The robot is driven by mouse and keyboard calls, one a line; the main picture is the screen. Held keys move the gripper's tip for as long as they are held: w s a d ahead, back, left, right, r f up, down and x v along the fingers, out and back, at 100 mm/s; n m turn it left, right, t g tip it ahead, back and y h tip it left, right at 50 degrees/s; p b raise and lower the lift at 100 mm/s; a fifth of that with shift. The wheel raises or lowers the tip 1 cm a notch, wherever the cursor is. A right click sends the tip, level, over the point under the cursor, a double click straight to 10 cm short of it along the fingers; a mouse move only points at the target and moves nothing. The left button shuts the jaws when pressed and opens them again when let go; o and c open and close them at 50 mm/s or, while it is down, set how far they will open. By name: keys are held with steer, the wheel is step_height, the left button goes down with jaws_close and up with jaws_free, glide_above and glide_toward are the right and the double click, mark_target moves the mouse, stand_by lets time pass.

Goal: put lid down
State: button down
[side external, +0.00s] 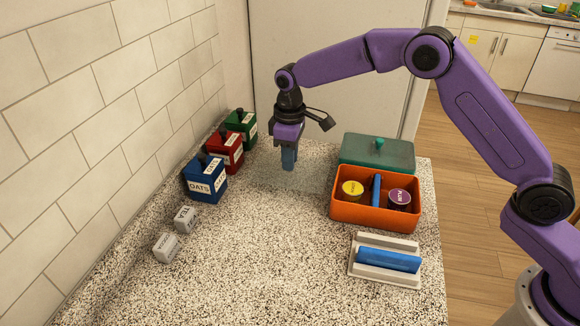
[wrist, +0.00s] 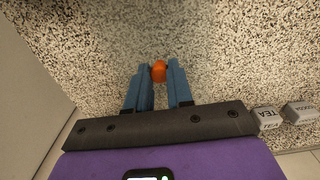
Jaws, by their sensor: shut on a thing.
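My gripper (side external: 289,160) points down over the counter, left of the orange box. In the wrist view its blue fingers (wrist: 159,75) are shut on a small orange knob (wrist: 159,71). Around the knob is a faint greyish see-through sheet, which looks like a clear lid (side external: 258,178); the speckled counter shows through it. I cannot tell whether the lid touches the counter. The orange box (side external: 372,217) is open on top and holds a yellow-topped round tin (side external: 352,188), a purple-topped tin (side external: 399,197) and a blue bar (side external: 376,188) between them.
A teal box with a closed lid (side external: 377,152) stands behind the orange box. A pale rack with a blue bar (side external: 388,260) is in front. Blue (side external: 204,182), red (side external: 225,151) and green canisters (side external: 241,124) and two grey blocks (side external: 175,235) line the wall.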

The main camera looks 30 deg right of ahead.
steer(key=shift+f, duration=1.55)
steer(key=shift+f, duration=0.1)
steer(key=c, duration=1)
jaws_free()
step_height(320, 180, up, 11)
steer(key=shift+r, duration=0.65)
